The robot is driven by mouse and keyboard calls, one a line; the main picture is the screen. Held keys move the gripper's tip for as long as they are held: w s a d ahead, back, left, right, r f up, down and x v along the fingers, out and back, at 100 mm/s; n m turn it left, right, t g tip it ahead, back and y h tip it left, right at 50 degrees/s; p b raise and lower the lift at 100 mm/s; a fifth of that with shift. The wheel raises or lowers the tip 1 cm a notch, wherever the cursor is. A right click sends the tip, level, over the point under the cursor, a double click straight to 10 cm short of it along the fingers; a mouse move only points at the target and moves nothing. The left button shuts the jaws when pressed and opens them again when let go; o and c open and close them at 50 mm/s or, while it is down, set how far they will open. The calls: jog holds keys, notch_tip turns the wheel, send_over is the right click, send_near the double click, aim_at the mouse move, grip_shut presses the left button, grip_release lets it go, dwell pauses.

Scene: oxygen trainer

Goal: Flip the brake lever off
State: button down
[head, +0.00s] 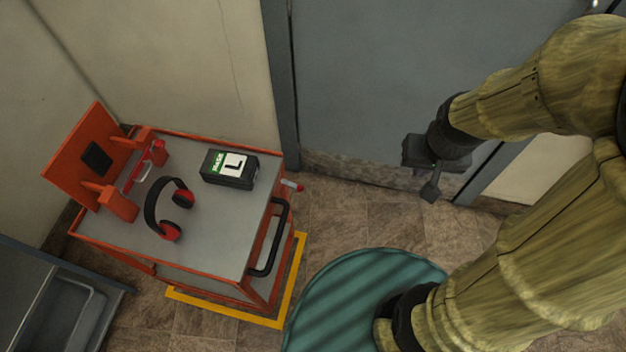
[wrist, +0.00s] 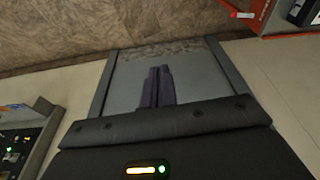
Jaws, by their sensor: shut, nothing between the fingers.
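A small red lever with a pale tip (head: 292,185) sticks out from the right side of the orange cart (head: 262,160), near its back corner; it looks like the brake lever. It also shows at the top right of the wrist view (wrist: 242,15). My gripper (head: 430,194) hangs in the air well to the right of the lever, in front of the grey door, touching nothing. Its fingers (wrist: 158,72) are together and empty in the wrist view. Whether the lever is on or off I cannot tell.
On the cart top are a black labelled box (head: 228,169), red-and-black headphones (head: 165,212) and an orange stand (head: 90,155). A black handle (head: 275,240) is on the cart's right side. A lit panel (wrist: 18,155) shows at left in the wrist view. Open floor lies between gripper and cart.

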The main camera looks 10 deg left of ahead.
jog(key=a+f+m+g+y+b, duration=0.3)
jog(key=a+f+b, duration=0.35)
jog(key=f, duration=0.65)
jog(key=a+f+m+g+y+b, duration=0.1)
jog(key=a+f+g+y+b, duration=0.3)
jog(key=a+f+b, duration=0.55)
jog(key=a+f+m+g+y+b, duration=0.25)
jog(key=f+g+b, duration=0.2)
jog(key=f, duration=1.05)
jog(key=w+a+f+m+t+y+b, duration=0.5)
jog(key=w+f+m+t+y+b, duration=0.5)
jog(key=y, duration=0.6)
notch_tip(320, 180, down, 2)
jog(key=w+m+b, duration=0.1)
jog(key=m+b, duration=0.2)
jog(key=b, duration=0.1)
jog(key=shift+w+f, duration=0.25)
jog(key=shift+a+y+b, duration=0.15)
jog(key=shift+y+b, duration=0.1)
jog(key=shift+b, duration=0.05)
